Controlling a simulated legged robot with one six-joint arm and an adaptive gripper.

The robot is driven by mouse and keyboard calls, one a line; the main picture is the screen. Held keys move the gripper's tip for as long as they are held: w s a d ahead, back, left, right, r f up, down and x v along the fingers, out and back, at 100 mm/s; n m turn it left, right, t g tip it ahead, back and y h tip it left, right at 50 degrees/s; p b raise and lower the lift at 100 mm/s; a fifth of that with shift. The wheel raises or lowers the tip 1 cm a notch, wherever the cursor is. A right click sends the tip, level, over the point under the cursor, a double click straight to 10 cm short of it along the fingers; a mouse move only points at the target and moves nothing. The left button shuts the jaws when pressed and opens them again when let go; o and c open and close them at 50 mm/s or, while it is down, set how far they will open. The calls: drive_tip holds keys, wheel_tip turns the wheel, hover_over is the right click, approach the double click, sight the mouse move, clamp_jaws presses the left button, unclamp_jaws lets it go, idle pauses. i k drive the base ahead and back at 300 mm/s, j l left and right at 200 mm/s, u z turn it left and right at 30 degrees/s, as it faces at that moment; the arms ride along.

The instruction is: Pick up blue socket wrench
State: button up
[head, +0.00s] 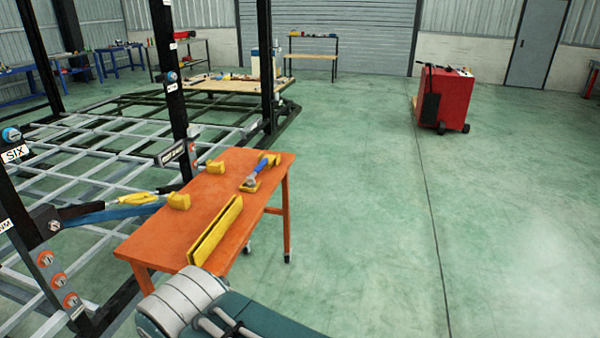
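A blue tool that looks like the socket wrench (262,164) lies near the far right end of an orange table (180,236). It has a blue handle and a grey end toward me. It seems to rest on yellow supports (250,187), one at each end. Part of my arm shows at the bottom of the head view, in front of the table's near end. My gripper is not in view, so I cannot see whether it is open or holds anything.
Yellow blocks (179,201) and a long yellow rack (215,229) stand on the table. A trailer chassis (100,150) with dark posts and a blue bar (115,213) lies left. A red cabinet (455,98) stands far right. The green floor right of the table is clear.

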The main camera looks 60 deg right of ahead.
sight(250, 182)
drive_tip(key=z, duration=1.45)
drive_tip(key=u, duration=2.5)
drive_tip(key=z, duration=2.55)
